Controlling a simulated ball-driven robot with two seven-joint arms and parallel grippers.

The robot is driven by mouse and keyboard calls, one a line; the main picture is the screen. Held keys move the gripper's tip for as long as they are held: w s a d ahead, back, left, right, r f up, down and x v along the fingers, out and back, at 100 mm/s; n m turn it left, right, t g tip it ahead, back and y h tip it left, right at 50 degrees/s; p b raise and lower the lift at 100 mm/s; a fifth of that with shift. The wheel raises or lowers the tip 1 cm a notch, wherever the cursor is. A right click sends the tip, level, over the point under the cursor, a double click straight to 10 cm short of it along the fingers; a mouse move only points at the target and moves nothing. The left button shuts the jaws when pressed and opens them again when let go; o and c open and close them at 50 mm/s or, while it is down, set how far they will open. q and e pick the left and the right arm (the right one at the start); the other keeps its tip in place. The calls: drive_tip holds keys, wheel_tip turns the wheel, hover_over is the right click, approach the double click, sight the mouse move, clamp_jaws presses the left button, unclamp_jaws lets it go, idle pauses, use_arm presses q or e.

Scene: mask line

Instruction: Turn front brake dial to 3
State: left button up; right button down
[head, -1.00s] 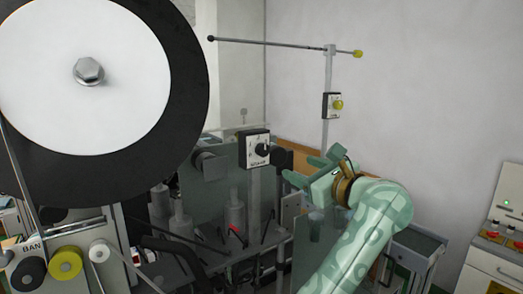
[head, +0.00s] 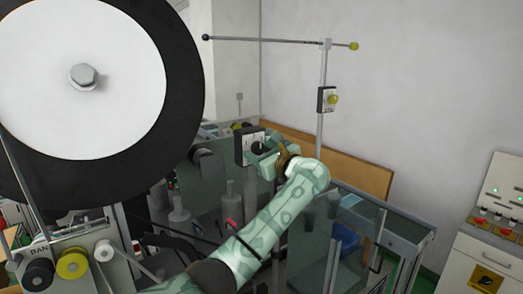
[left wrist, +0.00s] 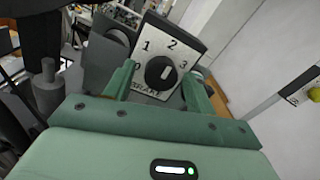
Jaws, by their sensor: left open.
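The brake dial is a black round knob (left wrist: 160,73) on a pale plate (left wrist: 172,45) marked 1, 2, 3 and partly hidden lettering along the bottom. A light mark on the knob points up, roughly between 2 and 3; its exact setting is hard to tell. In the head view the dial box (head: 244,147) stands on a post, its face partly covered by my gripper. My left gripper (head: 264,157) is open, its green fingers either side of the knob in the left wrist view (left wrist: 161,78). I cannot tell whether they touch it. My right gripper is out of view.
A large black-and-white reel (head: 85,75) fills the upper left. A second small box with a yellow button (head: 328,99) hangs on a pole at right. Glass panels (head: 355,225) and a cabinet (head: 490,250) stand at lower right.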

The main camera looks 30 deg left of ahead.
use_arm(q)
drive_tip(key=shift+d, duration=0.1)
drive_tip(key=c, duration=1)
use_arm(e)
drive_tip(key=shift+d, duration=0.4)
use_arm(q)
drive_tip(key=shift+o, duration=0.2)
drive_tip(key=shift+m, duration=0.4)
drive_tip(key=shift+s+m, duration=0.1)
drive_tip(key=shift+m, duration=0.9)
drive_tip(key=m+p, duration=0.1)
drive_tip(key=m, duration=0.1)
drive_tip(key=shift+r+m, duration=0.15)
drive_tip(key=shift+m, duration=0.25)
drive_tip(key=m+p, duration=0.2)
drive_tip(key=m, duration=0.2)
drive_tip(key=shift+r, duration=0.1)
drive_tip(key=shift+m+g+p, duration=0.3)
drive_tip(key=shift+m+p, duration=0.3)
drive_tip(key=shift+m, duration=0.3)
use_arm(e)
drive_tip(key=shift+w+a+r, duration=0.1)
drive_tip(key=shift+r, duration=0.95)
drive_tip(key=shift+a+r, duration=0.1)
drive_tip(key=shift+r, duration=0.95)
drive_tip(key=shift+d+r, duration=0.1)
use_arm(q)
drive_tip(key=o, duration=1)
drive_tip(key=shift+c, duration=0.2)
